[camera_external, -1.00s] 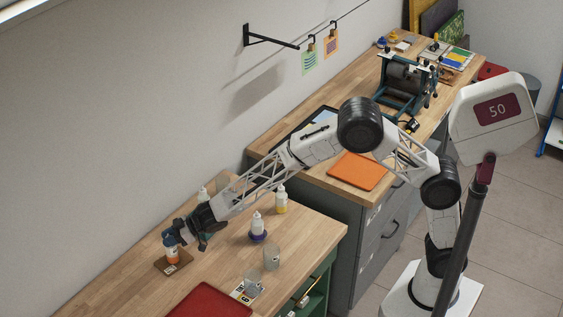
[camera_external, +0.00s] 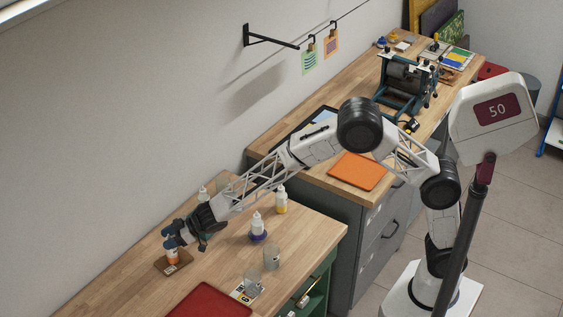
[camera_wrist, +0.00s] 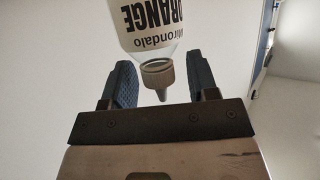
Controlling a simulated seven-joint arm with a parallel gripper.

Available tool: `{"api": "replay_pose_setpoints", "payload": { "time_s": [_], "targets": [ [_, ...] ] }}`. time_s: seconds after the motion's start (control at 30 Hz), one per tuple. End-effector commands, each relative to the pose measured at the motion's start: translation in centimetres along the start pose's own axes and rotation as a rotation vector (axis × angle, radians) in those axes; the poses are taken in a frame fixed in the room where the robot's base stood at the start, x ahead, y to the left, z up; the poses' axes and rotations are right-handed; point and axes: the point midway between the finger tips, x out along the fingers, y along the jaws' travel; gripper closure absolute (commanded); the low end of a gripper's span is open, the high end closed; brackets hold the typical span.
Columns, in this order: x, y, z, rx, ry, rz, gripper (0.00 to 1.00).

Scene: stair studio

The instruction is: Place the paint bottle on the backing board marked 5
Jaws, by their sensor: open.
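The paint bottle (camera_external: 173,256), with an orange lower part, stands on a small brown board (camera_external: 160,264) at the left of the near bench. A small pale mark shows on the board's front, too small to read. In the wrist view the bottle (camera_wrist: 148,25) has a white label reading "ORANGE" and a grey nozzle, and appears upside down. My gripper (camera_external: 173,240) is at the bottle's top. Its two blue fingers (camera_wrist: 163,85) are apart, on either side of the nozzle, with gaps visible. The fingers partly hide the bottle's top in the external view.
White-topped bottles (camera_external: 257,227) and (camera_external: 281,200) stand right of my gripper; another (camera_external: 204,194) is behind it. Clear cups (camera_external: 271,257) and a marked card (camera_external: 240,292) are nearer the front edge. A red mat (camera_external: 208,302) lies at the front. Bench between is clear.

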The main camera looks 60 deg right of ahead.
Motion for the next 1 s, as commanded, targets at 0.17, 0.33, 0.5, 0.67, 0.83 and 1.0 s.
{"api": "replay_pose_setpoints", "payload": {
  "time_s": [0.17,0.33,0.5,0.67,0.83,1.0],
  "targets": [
    [-0.7,0.0,-0.2,0.000,0.001,0.000,0.46],
    [-2.0,0.1,-0.1,0.000,0.000,0.001,0.46],
    [-4.0,0.1,-0.1,0.000,0.001,0.001,0.46],
    [-6.0,0.0,-0.1,0.000,0.001,0.000,0.46],
    [-8.2,0.0,-0.1,0.000,0.000,0.001,0.46],
    [-10.2,0.1,-0.1,-0.001,0.000,0.001,0.46]
  ]
}}
